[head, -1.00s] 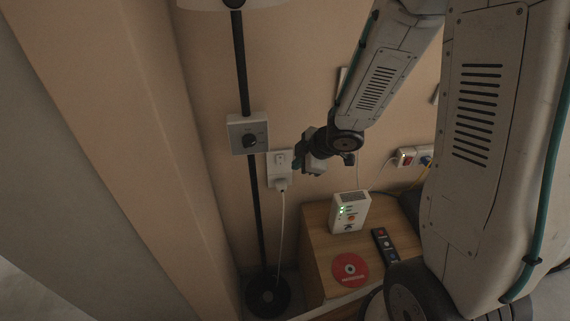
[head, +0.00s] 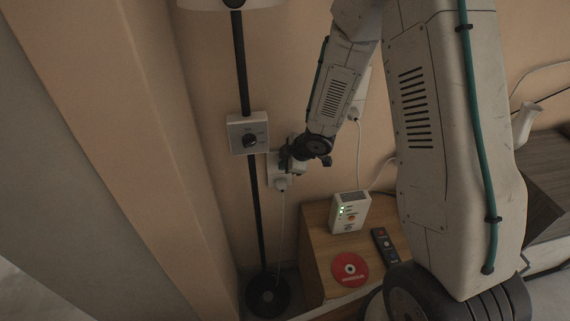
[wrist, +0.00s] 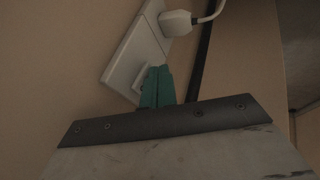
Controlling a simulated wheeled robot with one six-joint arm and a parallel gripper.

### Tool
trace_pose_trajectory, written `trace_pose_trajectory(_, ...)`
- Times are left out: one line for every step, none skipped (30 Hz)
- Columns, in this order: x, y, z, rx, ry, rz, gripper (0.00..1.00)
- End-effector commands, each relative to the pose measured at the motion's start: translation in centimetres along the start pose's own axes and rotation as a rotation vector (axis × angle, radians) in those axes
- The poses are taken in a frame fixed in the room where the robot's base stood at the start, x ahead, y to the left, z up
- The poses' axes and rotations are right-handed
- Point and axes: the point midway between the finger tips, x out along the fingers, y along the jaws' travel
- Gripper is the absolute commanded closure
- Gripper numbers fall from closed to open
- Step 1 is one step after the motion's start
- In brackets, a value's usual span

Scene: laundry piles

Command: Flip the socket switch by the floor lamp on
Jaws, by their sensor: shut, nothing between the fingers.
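The white wall socket (head: 273,172) is beside the black floor lamp pole (head: 255,205), with a white plug (head: 282,184) and cord in its lower part. My gripper (head: 285,158) is in front of the socket's upper part and hides it in the head view. In the wrist view, my gripper's teal fingers (wrist: 157,84) are shut together and empty, at the end of the socket plate (wrist: 132,62) away from the plug (wrist: 176,23). They are close beside or touching a small raised switch (wrist: 145,80). I cannot tell its position.
A grey box with a dial (head: 248,132) is on the wall by the lamp pole, just left of my gripper. Below is a wooden cabinet (head: 316,222) with a white device (head: 350,213), a red disc (head: 350,269) and a dark remote (head: 385,246). Another socket (head: 358,100) is to the right.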

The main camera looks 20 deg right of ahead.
Motion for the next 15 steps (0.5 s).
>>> trace_pose_trajectory(-0.01,-0.01,0.01,0.0,0.0,0.0,1.0)
trace_pose_trajectory(-0.01,-0.01,0.01,0.0,0.0,0.0,1.0)
trace_pose_trajectory(-0.01,-0.01,0.01,0.0,0.0,0.0,1.0)
trace_pose_trajectory(0.02,0.02,0.02,0.0,0.0,0.0,1.0)
trace_pose_trajectory(0.13,0.1,0.04,0.0,0.0,0.0,1.0)
trace_pose_trajectory(0.38,0.28,0.1,0.001,0.0,0.0,1.0)
trace_pose_trajectory(0.61,0.42,0.16,0.001,0.001,-0.001,1.0)
trace_pose_trajectory(0.5,0.36,0.12,0.0,0.001,-0.001,1.0)
trace_pose_trajectory(0.47,0.35,0.11,0.0,0.001,0.0,1.0)
trace_pose_trajectory(0.47,0.35,0.11,0.0,0.001,0.0,1.0)
trace_pose_trajectory(0.46,0.36,0.1,0.0,0.001,0.0,1.0)
trace_pose_trajectory(0.46,0.36,0.09,0.0,0.001,0.0,1.0)
trace_pose_trajectory(0.46,0.36,0.08,0.0,0.001,0.0,1.0)
trace_pose_trajectory(0.44,0.37,0.07,0.0,0.001,0.0,1.0)
trace_pose_trajectory(0.4,0.4,0.05,0.0,0.001,0.0,1.0)
